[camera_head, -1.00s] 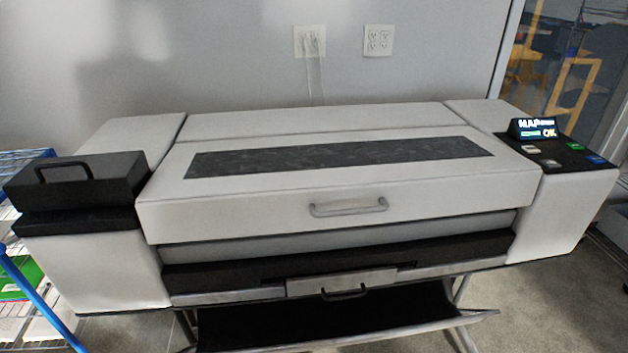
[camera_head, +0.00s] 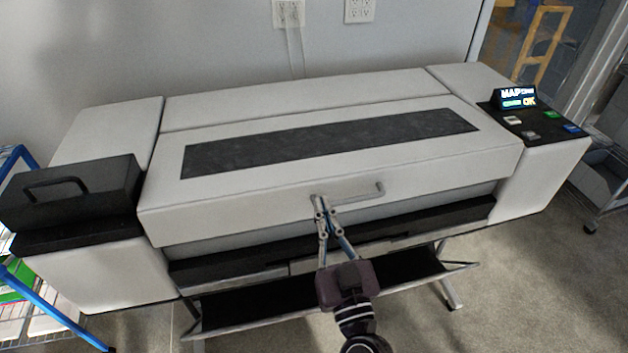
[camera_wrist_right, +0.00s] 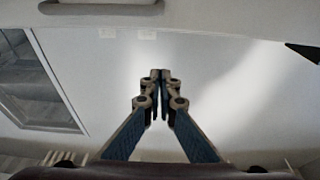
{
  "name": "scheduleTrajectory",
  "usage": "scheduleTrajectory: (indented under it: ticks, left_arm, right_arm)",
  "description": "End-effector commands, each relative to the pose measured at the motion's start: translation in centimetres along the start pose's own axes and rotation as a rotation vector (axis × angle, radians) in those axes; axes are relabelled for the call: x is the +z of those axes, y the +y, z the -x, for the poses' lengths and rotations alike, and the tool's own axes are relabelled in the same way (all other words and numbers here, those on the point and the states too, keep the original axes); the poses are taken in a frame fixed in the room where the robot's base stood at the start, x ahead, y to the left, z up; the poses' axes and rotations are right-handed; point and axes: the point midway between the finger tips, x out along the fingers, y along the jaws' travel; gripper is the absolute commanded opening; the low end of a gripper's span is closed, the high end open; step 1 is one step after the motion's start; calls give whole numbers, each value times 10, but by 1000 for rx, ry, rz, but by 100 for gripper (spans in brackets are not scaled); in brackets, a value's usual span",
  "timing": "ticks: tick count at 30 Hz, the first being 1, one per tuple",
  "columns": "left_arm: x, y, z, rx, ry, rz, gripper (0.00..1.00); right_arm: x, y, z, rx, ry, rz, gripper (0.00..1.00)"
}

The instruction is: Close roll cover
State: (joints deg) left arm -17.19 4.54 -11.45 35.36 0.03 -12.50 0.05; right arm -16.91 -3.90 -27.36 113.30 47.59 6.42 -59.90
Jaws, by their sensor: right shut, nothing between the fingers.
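The wide printer's roll cover (camera_head: 430,160) is a white lid with a dark window strip and a grey bar handle (camera_head: 360,190) on its front face. A grey band shows below the cover's front edge. My right gripper (camera_head: 318,202) is shut and empty, with its fingertips in front of the handle's left end; I cannot tell whether they touch it. In the right wrist view the fingertips (camera_wrist_right: 160,76) are together, and a bar that looks like the handle (camera_wrist_right: 100,8) is at the top left, apart from them in the picture. My left gripper is not in view.
A black box with a handle (camera_head: 75,190) sits on the printer's left end. A control panel with a lit screen (camera_head: 516,98) is on the right end. A dark catch basket (camera_head: 260,308) hangs below. A blue-framed rack (camera_head: 35,300) stands at the left.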

Motion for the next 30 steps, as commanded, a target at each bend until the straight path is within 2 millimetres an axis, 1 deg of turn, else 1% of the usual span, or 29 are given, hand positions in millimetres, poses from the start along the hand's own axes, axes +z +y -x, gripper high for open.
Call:
scheduleTrajectory:
  ticks: [4,15,17,21,25,30]
  left_arm:
    - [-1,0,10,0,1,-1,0]
    - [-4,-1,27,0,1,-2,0]
    - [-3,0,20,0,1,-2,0]
    - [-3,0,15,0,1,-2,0]
    - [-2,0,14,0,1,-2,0]
    - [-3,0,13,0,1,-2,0]
  right_arm:
    - [-4,0,-24,0,2,-1,0]
    - [-2,0,-96,-2,0,0,0]
    - [14,-1,-90,-5,-5,5,0]
    - [29,0,-84,-4,-3,4,0]
    - [37,0,-81,-2,-2,2,0]
    - [40,0,-80,-1,-2,0,0]
